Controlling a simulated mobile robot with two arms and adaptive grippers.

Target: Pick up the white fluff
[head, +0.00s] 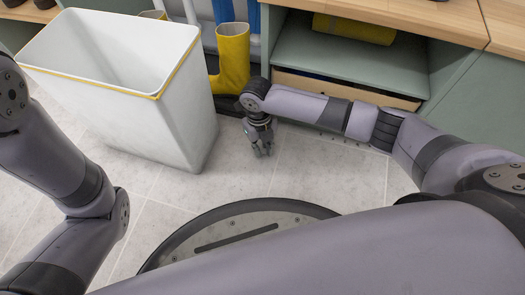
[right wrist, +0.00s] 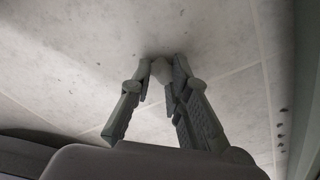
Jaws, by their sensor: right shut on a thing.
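My right gripper (head: 262,150) reaches down to the tiled floor between the white bin and the cabinet. In the right wrist view its fingertips (right wrist: 160,70) are close together, shut on a small pale lump, the white fluff (right wrist: 161,72). The lump is partly hidden by the fingers and is at or just above the floor. In the head view the fluff is too small to tell apart from the fingers. Of my left arm only links show at the left; its gripper is out of view.
A tall white bin (head: 180,115) with a yellow rim line stands left of my right gripper. Yellow boots (head: 233,60) stand behind it. A green cabinet (head: 350,60) with a yellow roll (head: 354,28) is at the back right.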

